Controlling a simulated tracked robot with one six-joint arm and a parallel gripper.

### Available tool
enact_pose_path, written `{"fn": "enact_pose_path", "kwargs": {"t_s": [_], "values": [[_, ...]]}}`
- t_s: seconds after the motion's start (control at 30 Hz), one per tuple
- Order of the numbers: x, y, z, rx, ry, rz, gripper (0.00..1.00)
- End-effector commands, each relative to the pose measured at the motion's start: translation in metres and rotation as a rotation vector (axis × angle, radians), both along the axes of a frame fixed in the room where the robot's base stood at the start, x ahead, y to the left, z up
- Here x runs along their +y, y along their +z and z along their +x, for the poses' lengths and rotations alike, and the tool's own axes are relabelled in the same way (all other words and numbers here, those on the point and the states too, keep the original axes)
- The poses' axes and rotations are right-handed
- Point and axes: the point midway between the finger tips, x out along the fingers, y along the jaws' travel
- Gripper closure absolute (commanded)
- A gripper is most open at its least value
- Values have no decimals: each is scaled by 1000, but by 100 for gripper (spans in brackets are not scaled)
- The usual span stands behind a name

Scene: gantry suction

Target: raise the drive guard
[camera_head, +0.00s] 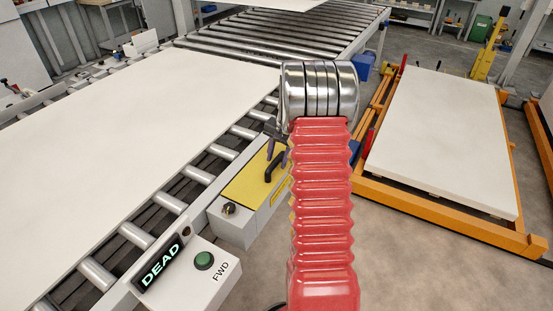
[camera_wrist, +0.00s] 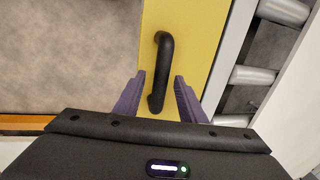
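The drive guard is a flat yellow cover (camera_head: 248,186) on a grey housing at the side of the roller conveyor, and it lies closed. Its black bar handle (camera_head: 275,166) stands up from the cover; in the wrist view the handle (camera_wrist: 161,72) runs lengthwise over the yellow surface. My gripper (camera_wrist: 160,88) has two purple fingers, spread apart, one on each side of the handle's near end. The fingers look clear of the handle, though their height above it is hard to judge. In the head view my red arm hides part of the guard's right side.
A control box (camera_head: 190,275) with a green button, the label FWD and a display reading DEAD sits at front left. A black knob (camera_head: 229,208) is on the guard housing. A large white board (camera_head: 140,105) lies on the rollers. An orange frame (camera_head: 440,211) holds another board at right.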

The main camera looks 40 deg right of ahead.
Motion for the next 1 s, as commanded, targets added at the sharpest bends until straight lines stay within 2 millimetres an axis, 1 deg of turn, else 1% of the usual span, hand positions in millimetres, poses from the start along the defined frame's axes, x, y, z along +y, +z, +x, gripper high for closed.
{"fn": "enact_pose_path", "kwargs": {"t_s": [0.17, 0.6, 0.7, 1.0], "values": [[0, 0, 0, 0, 0, 0, 63], [0, 0, 0, 1, 0, 1, 94], [0, 0, 0, 1, 0, 1, 100], [0, 0, -1, 2, 0, 0, 100]]}}
